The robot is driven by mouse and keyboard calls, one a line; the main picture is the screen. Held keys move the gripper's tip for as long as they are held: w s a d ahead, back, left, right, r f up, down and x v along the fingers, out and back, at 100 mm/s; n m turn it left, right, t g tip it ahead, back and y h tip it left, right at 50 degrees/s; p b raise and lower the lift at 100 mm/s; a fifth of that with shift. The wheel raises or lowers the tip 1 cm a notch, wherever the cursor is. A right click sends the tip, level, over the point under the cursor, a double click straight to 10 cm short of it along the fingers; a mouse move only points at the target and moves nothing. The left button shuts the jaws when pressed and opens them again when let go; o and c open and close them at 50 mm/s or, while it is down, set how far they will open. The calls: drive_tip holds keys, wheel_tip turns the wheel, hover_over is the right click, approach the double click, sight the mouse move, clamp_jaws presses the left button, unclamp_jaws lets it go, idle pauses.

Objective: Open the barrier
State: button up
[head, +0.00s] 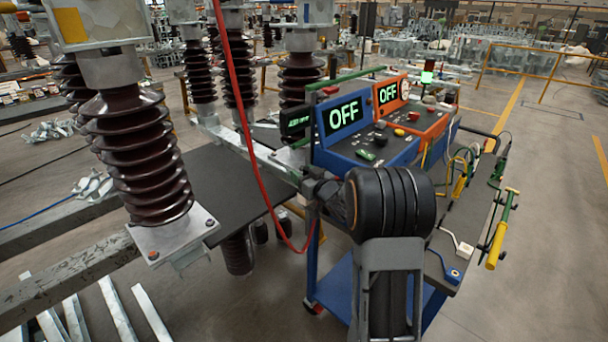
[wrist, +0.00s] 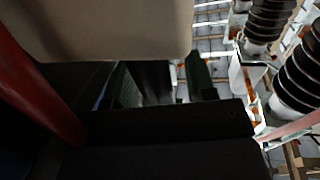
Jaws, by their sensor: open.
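No barrier shows near my gripper.
A blue unit (head: 352,130) and an orange unit (head: 412,105), both reading OFF, stand on the cart. A red cable (head: 243,110) hangs close to my arm. Brown ribbed insulators (head: 133,150) stand at left. A yellow-handled tool (head: 496,245) is at the cart's right. Floor at right is clear.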

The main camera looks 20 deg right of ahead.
drive_tip(key=shift+c, duration=0.3)
clamp_jaws()
idle(0.3)
